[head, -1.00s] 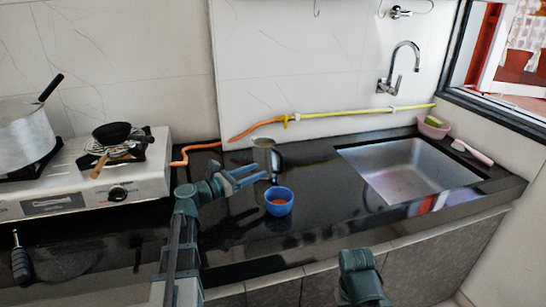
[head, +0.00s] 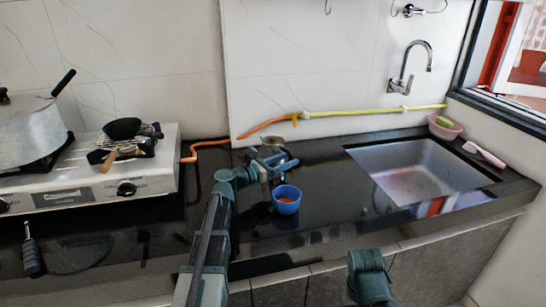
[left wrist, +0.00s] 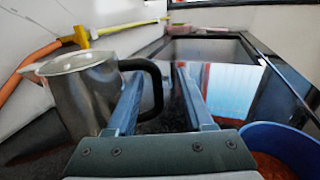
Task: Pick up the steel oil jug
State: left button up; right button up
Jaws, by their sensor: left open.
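The steel oil jug (left wrist: 85,97) stands on the black counter at the left of the left wrist view, spout to the left, black handle to the right. In the head view the jug (head: 272,142) is mostly hidden behind my left gripper (head: 282,160). My left gripper also shows in the left wrist view (left wrist: 157,72). It is open, with the upright part of the handle between its two fingers. The left finger overlaps the gap between jug body and handle. Whether either finger touches the handle, I cannot tell. My right gripper is out of view; only part of my right arm shows.
A blue bowl (head: 286,199) with red contents stands close in front of my left gripper. An orange hose (head: 255,129) and a yellow pipe run along the wall behind. A stove (head: 90,182) with pots is left, a sink (head: 420,171) right.

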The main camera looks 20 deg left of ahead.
pick_arm(q)
jog(key=x, duration=0.5)
jog(key=shift+w+a, duration=0.1)
jog(key=shift+w, duration=0.15)
grip_shut()
dwell(1.2)
